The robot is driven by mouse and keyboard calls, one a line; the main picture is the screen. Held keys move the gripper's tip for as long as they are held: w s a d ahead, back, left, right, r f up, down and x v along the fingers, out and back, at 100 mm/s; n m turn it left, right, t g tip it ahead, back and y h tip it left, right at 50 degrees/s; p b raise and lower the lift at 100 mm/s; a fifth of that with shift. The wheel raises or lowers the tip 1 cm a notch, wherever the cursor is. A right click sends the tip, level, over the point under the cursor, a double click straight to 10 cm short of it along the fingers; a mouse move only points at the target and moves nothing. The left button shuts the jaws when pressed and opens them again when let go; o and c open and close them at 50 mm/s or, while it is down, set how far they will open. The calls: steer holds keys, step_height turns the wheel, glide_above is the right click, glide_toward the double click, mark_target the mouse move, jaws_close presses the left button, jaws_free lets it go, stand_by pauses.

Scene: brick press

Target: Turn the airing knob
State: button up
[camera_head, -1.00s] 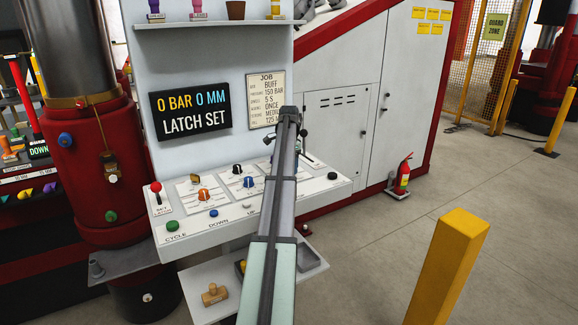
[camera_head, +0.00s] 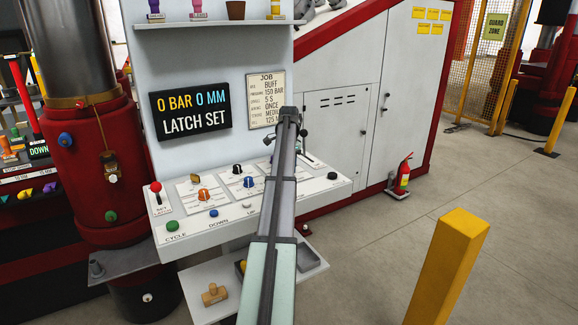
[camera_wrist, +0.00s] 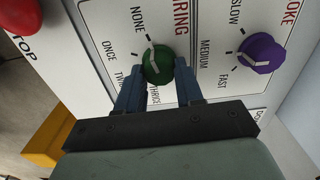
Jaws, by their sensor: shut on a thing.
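The airing knob (camera_wrist: 158,62) is green and round, with a white mark on its face. It shows in the wrist view on a white panel, with the labels NONE, ONCE, TWICE and THRICE around its left and lower side. The mark runs roughly up the picture, on the NONE side. My gripper (camera_wrist: 159,73) has its two blue fingers on either side of the knob and is shut on it. The fingers partly cover the lower labels. In the head view my arm hides the knob and the fingers.
A purple stroke knob (camera_wrist: 261,54) sits to the right of the airing knob, and a red stop button (camera_wrist: 19,14) is at the upper left. In the head view, the display (camera_head: 191,112) reads 0 BAR 0 MM, LATCH SET. A job card (camera_head: 266,98) hangs beside it.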

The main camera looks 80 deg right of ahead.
steer(key=n, duration=0.5)
steer(key=shift+w, duration=0.1)
steer(key=shift+d+n, duration=0.1)
steer(key=shift+n, duration=2.3)
steer(key=o, duration=1)
steer(key=shift+o, duration=0.2)
steer(key=shift+r, duration=0.1)
step_height(320, 180, up, 14)
steer(key=shift+w+f, duration=0.15)
steer(key=shift+f, duration=0.05)
